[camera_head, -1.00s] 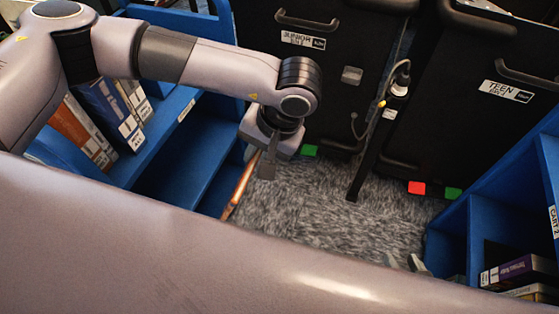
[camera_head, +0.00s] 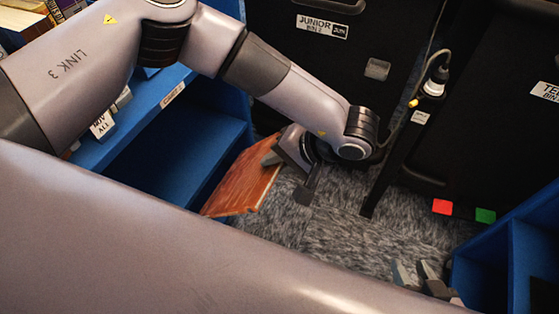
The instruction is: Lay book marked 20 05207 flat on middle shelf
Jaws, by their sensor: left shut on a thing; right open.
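My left gripper (camera_head: 287,168) is shut on a thin orange-brown book (camera_head: 243,183), gripping it near its upper right edge. The book is tilted, its broad face showing, beside the open end of the blue cart (camera_head: 166,120) on the left. It is held above the grey carpet. Its marking cannot be read from here. A lower shelf (camera_head: 190,165) of that cart shows as an empty blue surface just left of the book. My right gripper (camera_head: 416,274) is open and empty at the lower right, with only its fingertips showing past my arm.
Black bins stand at the back, one labelled JUNIOR BIN 2 (camera_head: 321,26). A cable (camera_head: 408,110) hangs between them. Another blue cart (camera_head: 510,250) is at the right. Books (camera_head: 104,122) stand on the left cart's upper shelf. Carpet (camera_head: 330,220) between is clear.

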